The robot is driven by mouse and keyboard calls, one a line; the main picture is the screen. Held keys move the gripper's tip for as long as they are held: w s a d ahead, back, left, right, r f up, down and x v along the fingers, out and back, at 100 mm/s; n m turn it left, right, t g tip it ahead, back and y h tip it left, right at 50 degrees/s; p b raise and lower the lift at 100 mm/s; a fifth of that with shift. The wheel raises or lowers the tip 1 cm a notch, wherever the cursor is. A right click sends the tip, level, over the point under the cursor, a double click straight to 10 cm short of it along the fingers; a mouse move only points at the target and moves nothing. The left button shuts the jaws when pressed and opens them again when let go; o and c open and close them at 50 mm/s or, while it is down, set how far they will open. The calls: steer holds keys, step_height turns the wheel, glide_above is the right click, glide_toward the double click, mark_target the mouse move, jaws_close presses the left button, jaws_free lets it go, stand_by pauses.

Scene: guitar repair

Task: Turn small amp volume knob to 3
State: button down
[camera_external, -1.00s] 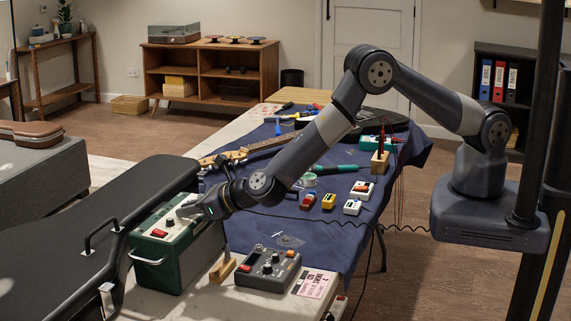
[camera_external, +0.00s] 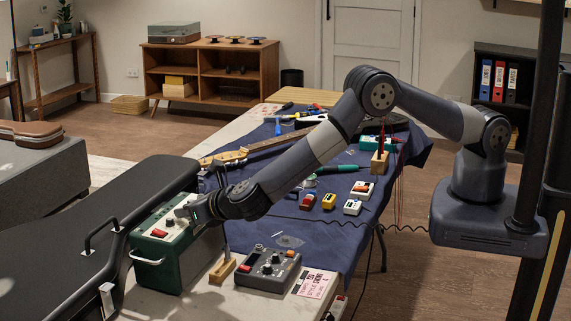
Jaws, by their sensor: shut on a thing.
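The small amp (camera_external: 165,250) is a dark green box with a white top panel and a pale handle on its left side. It stands on the near left part of the table. Its panel carries a red part (camera_external: 159,233) and small dark knobs. My gripper (camera_external: 187,213) is at the right side of that panel and is shut on a knob there. The gripped knob is hidden by my fingers. The number it points to is too small to read.
A dark guitar case (camera_external: 60,260) lies close left of the amp. A grey pedal unit (camera_external: 268,270) and a wooden block (camera_external: 222,270) stand to its right. Small pedals (camera_external: 328,201), tools and a guitar neck (camera_external: 232,157) lie on the blue cloth (camera_external: 290,228).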

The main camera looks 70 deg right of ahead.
steer(key=c, duration=1.3)
jaws_free()
steer(key=shift+c, duration=0.2)
steer(key=b+v, duration=0.2)
steer(key=v, duration=0.8)
steer(key=shift+s+b, duration=0.35)
steer(key=shift+a, duration=0.15)
steer(key=p+x, duration=0.3)
steer(key=x, duration=0.8)
steer(key=shift+r, duration=0.2)
steer(key=shift+s, duration=0.1)
